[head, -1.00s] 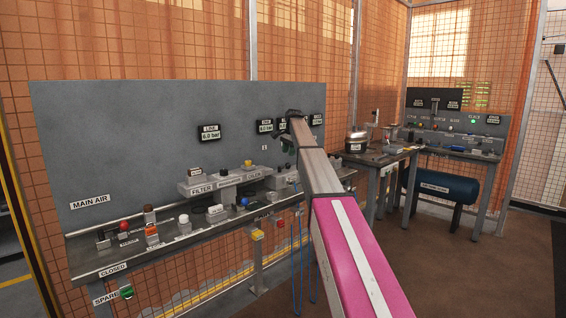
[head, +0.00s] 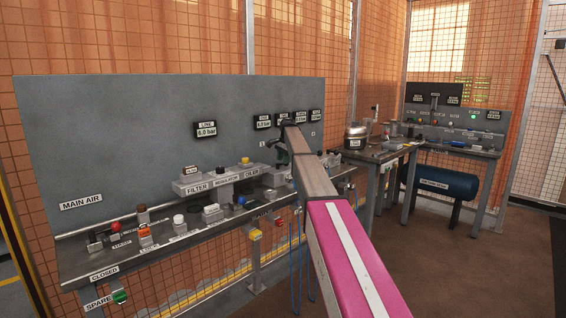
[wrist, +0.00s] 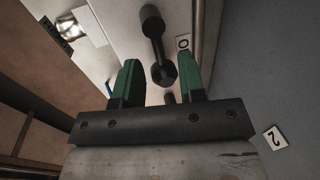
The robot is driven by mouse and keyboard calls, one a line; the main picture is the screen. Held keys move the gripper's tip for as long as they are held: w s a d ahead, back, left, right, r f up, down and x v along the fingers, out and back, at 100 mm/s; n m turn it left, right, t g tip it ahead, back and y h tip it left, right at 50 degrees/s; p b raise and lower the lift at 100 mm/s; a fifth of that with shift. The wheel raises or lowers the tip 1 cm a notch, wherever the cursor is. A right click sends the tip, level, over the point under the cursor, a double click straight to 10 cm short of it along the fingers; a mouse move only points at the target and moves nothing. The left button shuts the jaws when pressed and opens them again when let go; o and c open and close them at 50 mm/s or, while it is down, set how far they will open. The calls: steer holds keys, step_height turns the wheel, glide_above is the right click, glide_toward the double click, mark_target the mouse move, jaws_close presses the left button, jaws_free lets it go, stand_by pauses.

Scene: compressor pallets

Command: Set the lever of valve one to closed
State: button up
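In the wrist view my gripper (wrist: 160,62) is open, its two green fingers apart. A dark lever (wrist: 153,30) with a rounded knob at each end shows between and beyond the fingertips, its nearer knob in line with the gap. I cannot tell if either finger touches it. A small plate marked like an O or 0 (wrist: 183,43) sits just right of the lever. A plate marked 2 (wrist: 275,138) is further right. No valve-one label is readable. In the head view my gripper (head: 281,150) is by the grey panel, mostly hidden by my arm.
The grey panel (head: 120,140) stands behind a bench (head: 115,258) with bottles, knobs and the filter, regulator and oiler blocks (head: 200,186). Another bench (head: 470,148) and a blue tank (head: 447,182) stand at the right. The brown floor between is clear.

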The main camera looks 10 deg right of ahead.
steer(key=shift+w+a+f, duration=0.1)
steer(key=shift+f, duration=0.6)
steer(key=shift+c, duration=0.3)
jaws_close()
